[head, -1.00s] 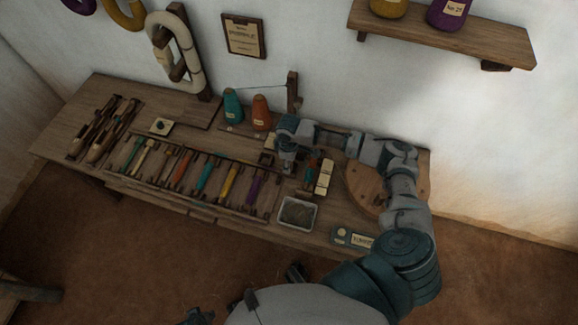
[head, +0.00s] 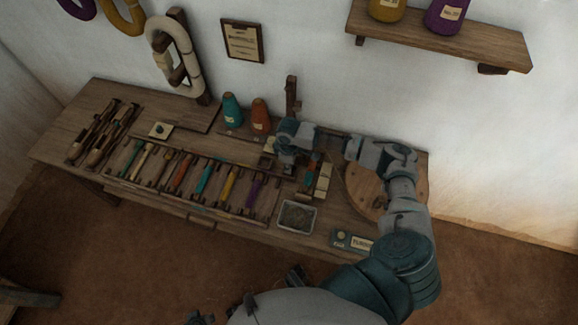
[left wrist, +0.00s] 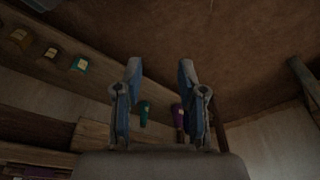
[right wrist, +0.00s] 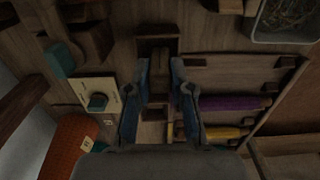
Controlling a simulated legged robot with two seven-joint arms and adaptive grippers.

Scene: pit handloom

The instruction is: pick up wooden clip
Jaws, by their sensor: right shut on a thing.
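My right gripper (head: 288,160) is over the back right part of the bench, just right of the orange cone. In the right wrist view my right gripper (right wrist: 161,80) has its blue fingers closed around a small brown wooden clip (right wrist: 157,72), which lies between the fingertips. The clip is hidden behind the gripper in the head view, and I cannot tell whether it is clear of the bench. In the left wrist view my left gripper (left wrist: 158,75) is empty, with its fingers apart, away from the bench.
The bench (head: 120,180) holds a rack of coloured bobbins, including a purple bobbin (right wrist: 235,103). The teal cone (head: 231,107) and orange cone (head: 260,115) stand close to my right gripper. A metal tray (head: 280,223) is at the front, a round wooden board (head: 362,196) to the right.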

